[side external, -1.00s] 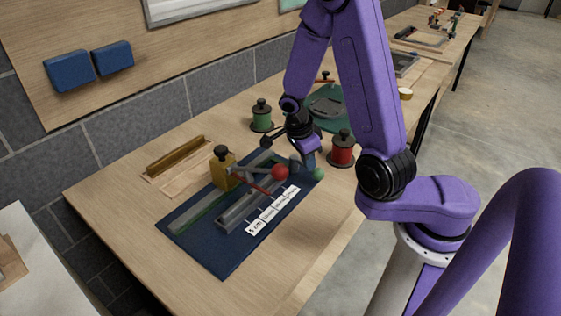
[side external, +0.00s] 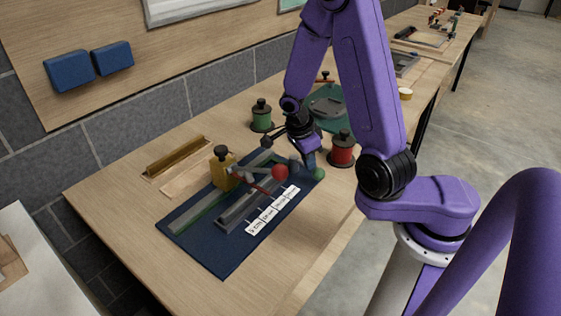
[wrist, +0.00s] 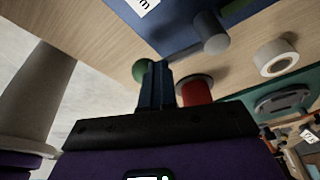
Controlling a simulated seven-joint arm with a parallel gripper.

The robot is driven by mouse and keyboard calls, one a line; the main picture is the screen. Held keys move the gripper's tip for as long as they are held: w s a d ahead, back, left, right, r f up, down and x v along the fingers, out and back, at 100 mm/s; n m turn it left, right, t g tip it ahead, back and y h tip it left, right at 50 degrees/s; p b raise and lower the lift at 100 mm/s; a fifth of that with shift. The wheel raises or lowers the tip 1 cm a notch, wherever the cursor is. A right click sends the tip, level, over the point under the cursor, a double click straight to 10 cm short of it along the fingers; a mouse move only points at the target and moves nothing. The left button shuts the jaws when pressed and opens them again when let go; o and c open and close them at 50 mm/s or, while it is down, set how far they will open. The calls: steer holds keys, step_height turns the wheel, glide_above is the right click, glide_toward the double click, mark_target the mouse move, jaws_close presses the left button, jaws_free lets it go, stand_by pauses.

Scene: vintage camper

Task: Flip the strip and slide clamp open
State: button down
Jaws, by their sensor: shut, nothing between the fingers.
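The clamp fixture lies on a dark blue mat (side external: 222,262) in the side external view. It has a grey metal rail (side external: 236,212), a long grey-green strip (side external: 196,220) and a yellow block (side external: 222,172) with a black knob. A lever with a red ball (side external: 280,172) leans over the rail. A green ball (side external: 318,174) sits at the rail's right end. My gripper (side external: 311,163) is shut and empty, pointing down right beside the green ball; contact cannot be told. In the wrist view, the shut fingers (wrist: 156,82) partly cover the green ball (wrist: 139,70). A grey cylinder (wrist: 211,34) is near.
A red spool (side external: 342,150) stands close to the right of my gripper and a green spool (side external: 261,116) behind it. A wooden tray with a brass bar (side external: 176,156) is at left. The bench front is clear.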

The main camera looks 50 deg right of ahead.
steer(key=shift+s+a+f, duration=0.1)
steer(key=shift+s+f, duration=0.05)
steer(key=shift+s, duration=0.35)
steer(key=a, duration=0.2)
steer(key=w+a+r, duration=0.1)
steer(key=shift+a, duration=0.3)
steer(key=s+v, duration=0.1)
steer(key=v, duration=0.9)
steer(key=shift+w+a, duration=0.15)
steer(key=shift+w, duration=0.2)
steer(key=shift+r, duration=0.1)
